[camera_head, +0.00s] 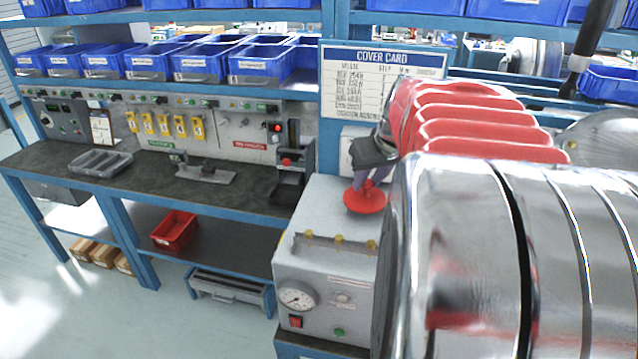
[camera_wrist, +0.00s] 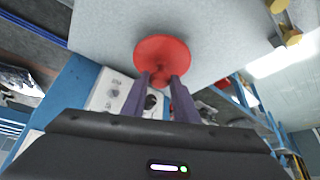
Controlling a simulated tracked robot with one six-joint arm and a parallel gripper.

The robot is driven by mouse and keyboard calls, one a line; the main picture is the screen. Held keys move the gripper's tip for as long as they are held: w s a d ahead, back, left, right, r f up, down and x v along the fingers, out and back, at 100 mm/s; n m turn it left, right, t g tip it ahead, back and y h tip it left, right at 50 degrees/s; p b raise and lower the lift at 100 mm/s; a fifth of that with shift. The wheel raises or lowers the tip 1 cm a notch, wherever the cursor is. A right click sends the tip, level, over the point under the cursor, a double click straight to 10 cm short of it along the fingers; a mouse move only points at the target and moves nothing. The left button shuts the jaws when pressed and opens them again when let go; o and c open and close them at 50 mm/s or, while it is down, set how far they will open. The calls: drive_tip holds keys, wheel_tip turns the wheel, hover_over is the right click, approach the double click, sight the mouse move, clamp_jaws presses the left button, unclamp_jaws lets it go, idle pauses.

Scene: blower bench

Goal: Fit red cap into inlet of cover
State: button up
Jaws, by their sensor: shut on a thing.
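The red cap (camera_head: 365,201) is a round disc with a short stem. My gripper (camera_head: 368,184) is shut on the stem with its purple fingers, and the disc faces down, away from the hand. The cap is over the top of the light grey box (camera_head: 325,215); I cannot tell whether it touches it. In the wrist view the cap (camera_wrist: 163,52) lies beyond the two fingertips (camera_wrist: 161,82), against the pale grey surface. I cannot make out the cover or its inlet in either view; my arm hides much of the right side.
The grey box has a gauge (camera_head: 296,296) and a rail with yellow clips (camera_head: 338,240). A dark workbench (camera_head: 220,195) stands left, with a grey tray (camera_head: 101,162). Blue bins (camera_head: 205,62) line the shelf behind. A COVER CARD sign (camera_head: 375,85) stands behind the box.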

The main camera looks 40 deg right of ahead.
drive_tip(key=shift+r, duration=0.95)
